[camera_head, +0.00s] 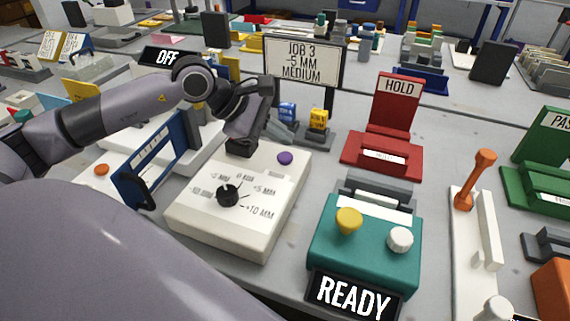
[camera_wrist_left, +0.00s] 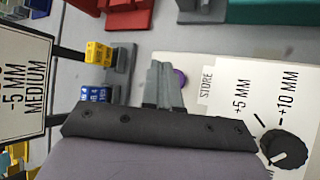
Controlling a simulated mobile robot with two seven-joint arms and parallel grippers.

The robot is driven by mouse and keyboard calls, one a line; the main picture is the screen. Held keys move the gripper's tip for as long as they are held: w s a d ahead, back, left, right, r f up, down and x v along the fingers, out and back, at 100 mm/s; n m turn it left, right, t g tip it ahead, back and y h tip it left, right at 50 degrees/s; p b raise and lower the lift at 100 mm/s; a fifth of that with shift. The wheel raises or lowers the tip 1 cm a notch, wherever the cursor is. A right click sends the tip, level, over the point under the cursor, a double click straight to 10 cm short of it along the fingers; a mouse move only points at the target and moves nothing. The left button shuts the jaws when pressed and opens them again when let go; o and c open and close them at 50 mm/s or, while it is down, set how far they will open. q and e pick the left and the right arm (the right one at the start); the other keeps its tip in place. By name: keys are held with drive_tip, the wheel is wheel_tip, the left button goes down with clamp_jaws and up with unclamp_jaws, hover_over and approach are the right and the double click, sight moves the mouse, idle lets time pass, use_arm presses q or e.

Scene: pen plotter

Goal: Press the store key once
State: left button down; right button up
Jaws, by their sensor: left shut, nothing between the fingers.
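The store key is a purple round button (camera_head: 285,158) on the far right part of the top of a white control box (camera_head: 190,218). In the left wrist view the purple key (camera_wrist_left: 180,78) is partly hidden behind my fingers, beside the printed word STORE. My left gripper (camera_head: 240,148) is shut and empty, pointing down over the far edge of the box, left of the key in the head view. Its fingers (camera_wrist_left: 165,85) show in the wrist view close to the key; whether they touch anything is unclear. My right gripper is not in view.
A black dial (camera_head: 228,195) sits on the box among millimetre marks. A sign (camera_head: 303,60) reads JOB 3, -5 MM, MEDIUM. A blue-framed panel (camera_head: 155,160) stands left of the box. A teal unit (camera_head: 365,250) with a READY display (camera_head: 353,296) stands right; a red HOLD stand (camera_head: 395,105) is behind.

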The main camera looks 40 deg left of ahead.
sight(289, 156)
use_arm(q)
drive_tip(key=shift+f+b, duration=0.3)
drive_tip(key=shift+f, duration=0.45)
idle(1.3)
drive_tip(key=shift+f, duration=0.1)
drive_tip(key=shift+f+b, duration=0.3)
drive_tip(key=shift+b, duration=0.4)
drive_tip(key=shift+f+b, duration=0.75)
drive_tip(key=shift+f, duration=0.1)
idle(0.6)
drive_tip(key=shift+r, duration=0.1)
drive_tip(key=shift+a+r+p, duration=0.1)
drive_tip(key=shift+r+p, duration=0.5)
drive_tip(key=shift+r, duration=0.45)
